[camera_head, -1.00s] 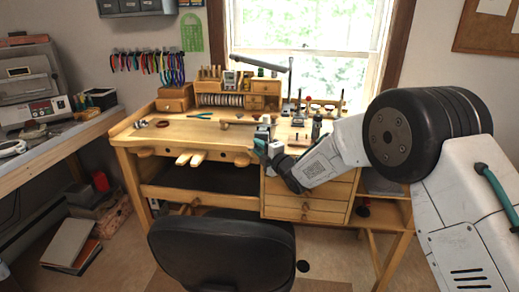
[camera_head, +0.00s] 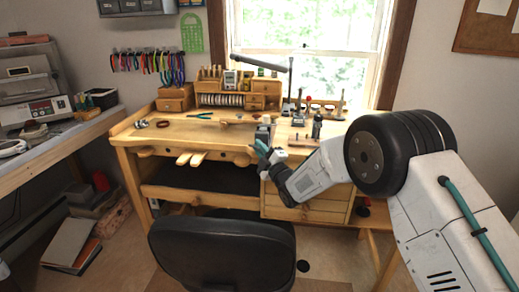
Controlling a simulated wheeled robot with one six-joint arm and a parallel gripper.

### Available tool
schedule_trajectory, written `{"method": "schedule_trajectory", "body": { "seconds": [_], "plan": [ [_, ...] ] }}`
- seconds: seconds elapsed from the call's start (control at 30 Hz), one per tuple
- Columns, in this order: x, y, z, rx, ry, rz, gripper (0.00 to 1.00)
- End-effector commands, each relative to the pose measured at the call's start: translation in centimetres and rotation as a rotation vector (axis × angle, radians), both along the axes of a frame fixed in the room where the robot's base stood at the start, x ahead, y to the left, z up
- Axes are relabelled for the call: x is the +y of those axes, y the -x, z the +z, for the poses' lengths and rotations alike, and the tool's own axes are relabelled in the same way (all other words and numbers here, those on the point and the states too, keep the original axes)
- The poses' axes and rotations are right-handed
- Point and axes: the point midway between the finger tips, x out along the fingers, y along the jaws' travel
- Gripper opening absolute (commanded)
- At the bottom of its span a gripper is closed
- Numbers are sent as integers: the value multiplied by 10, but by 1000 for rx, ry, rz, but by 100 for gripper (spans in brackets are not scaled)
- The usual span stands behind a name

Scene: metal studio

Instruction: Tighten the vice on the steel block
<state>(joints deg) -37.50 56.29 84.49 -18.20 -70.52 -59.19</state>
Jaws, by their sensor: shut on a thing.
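The vice (camera_head: 263,131) is a small grey metal shape at the front edge of the wooden workbench (camera_head: 180,130), right of the middle. The steel block is too small to tell apart from the vice's jaws here. My gripper (camera_head: 263,150) reaches in from the right, just below and in front of the vice, with its teal fingers at the vice's front. It is shut on the vice handle, which is mostly hidden by the fingers and wrist.
A black chair (camera_head: 222,250) stands in front of the bench, below my gripper. Small tools and stands (camera_head: 316,110) crowd the bench to the right of the vice. Pliers (camera_head: 200,116) lie on the bench top at the left. A drawer stack (camera_head: 300,205) sits under the vice.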

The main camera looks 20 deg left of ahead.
Motion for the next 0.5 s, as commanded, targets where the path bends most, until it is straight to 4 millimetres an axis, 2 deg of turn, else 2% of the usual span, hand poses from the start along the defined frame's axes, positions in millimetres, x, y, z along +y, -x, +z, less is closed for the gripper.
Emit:
{"method": "schedule_trajectory", "body": {
  "seconds": [0.5],
  "plan": [
    [0,0,-2,108,-448,-1,0]
  ]
}}
